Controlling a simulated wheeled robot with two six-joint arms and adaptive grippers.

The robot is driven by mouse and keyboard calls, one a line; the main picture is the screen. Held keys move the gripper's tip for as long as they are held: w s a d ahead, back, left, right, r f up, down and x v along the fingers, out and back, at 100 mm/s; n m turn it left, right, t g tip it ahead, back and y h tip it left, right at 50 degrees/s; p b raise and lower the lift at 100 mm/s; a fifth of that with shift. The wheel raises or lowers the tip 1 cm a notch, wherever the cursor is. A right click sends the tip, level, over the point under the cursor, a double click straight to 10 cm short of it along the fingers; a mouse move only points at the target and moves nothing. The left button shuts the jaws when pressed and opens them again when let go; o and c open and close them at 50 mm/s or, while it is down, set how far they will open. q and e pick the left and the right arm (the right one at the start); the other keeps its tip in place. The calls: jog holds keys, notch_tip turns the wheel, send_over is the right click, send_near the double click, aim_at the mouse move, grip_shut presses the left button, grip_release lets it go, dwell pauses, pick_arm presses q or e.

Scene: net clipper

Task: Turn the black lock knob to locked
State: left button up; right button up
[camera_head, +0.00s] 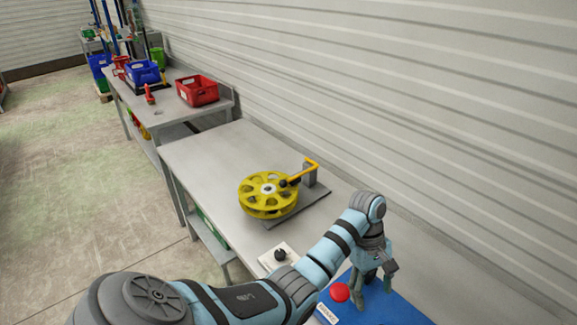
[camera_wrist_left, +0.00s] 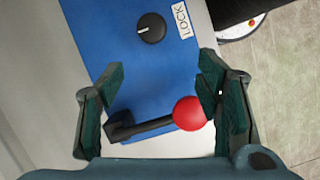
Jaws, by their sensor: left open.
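The black lock knob (camera_wrist_left: 152,28) sits on a blue panel (camera_wrist_left: 95,40) in the left wrist view. A white mark on the knob points toward the left, away from the white LOCK label (camera_wrist_left: 182,20). My left gripper (camera_wrist_left: 163,95) is open over the panel, its fingertips short of the knob in the picture. A black lever with a red ball (camera_wrist_left: 189,113) shows between its fingers; I cannot tell whether they touch. In the head view my left gripper (camera_head: 373,280) is above the blue panel (camera_head: 395,308). I cannot make out the lock knob there. My right gripper is not in view.
A yellow reel (camera_head: 268,194) with an orange crank (camera_head: 312,167) stands on the grey table (camera_head: 205,150). A separate black knob (camera_head: 280,255) on a white plate is near the arm. A red crate (camera_head: 197,91) stands on the farther table. The corrugated wall runs along the right.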

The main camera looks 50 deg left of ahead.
pick_arm(q)
jog(key=s+f+m, duration=0.1)
jog(key=f, duration=0.1)
jog(key=s+a+f+m, duration=0.1)
jog(key=s+f, duration=0.1)
jog(key=s+f+m+t+y, duration=0.1)
jog(key=f, duration=0.1)
jog(key=shift+s+a+f, duration=0.3)
jog(key=shift+s+a, duration=0.1)
jog(key=s+a+f+m+t+y+b, duration=0.1)
jog(key=s+a+f+m, duration=0.1)
jog(key=s+f, duration=0.6)
jog(key=s+a+f+m+y+b, duration=0.1)
jog(key=s+f+m, duration=0.4)
jog(key=f, duration=0.8)
jog(key=s+a+y, duration=0.1)
jog(key=s+a, duration=0.1)
jog(key=s, duration=0.1)
jog(key=shift+a+f+t+b, duration=0.2)
jog(key=shift+t+b, duration=0.1)
jog(key=shift+t, duration=0.1)
jog(key=shift+w, duration=0.1)
